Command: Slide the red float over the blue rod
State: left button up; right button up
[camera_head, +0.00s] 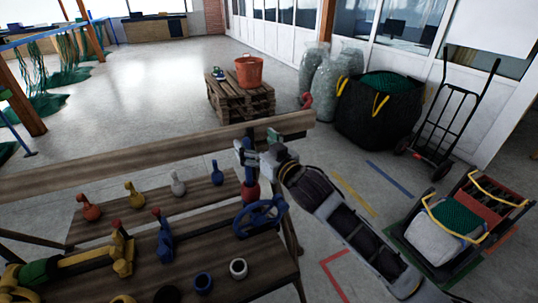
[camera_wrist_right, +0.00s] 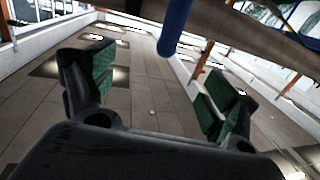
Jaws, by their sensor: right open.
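A blue rod (camera_head: 250,174) stands upright above a blue handwheel-like base (camera_head: 262,216) at the table's right end. A red piece (camera_head: 250,191), probably the red float, sits low on the rod, seemingly around it. My right gripper (camera_head: 247,154) is at the rod's top, open, with nothing held. In the right wrist view, the rod's rounded end (camera_wrist_right: 174,30) lies beyond and between the spread green-padded fingers (camera_wrist_right: 155,95); no red shows there. Another red, bottle-shaped piece (camera_head: 89,208) stands at the left of the table. My left gripper is not seen.
Yellow (camera_head: 134,195), white (camera_head: 178,184) and blue (camera_head: 217,173) bottle-shaped pieces stand in a row on the wooden table. Yellow and blue tools and several rings lie in front. A plank (camera_head: 150,157) runs behind. A pallet with an orange bucket (camera_head: 249,71) stands farther back.

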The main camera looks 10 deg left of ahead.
jog(key=v, duration=0.6)
jog(key=shift+s+d, duration=0.2)
dwell(1.8)
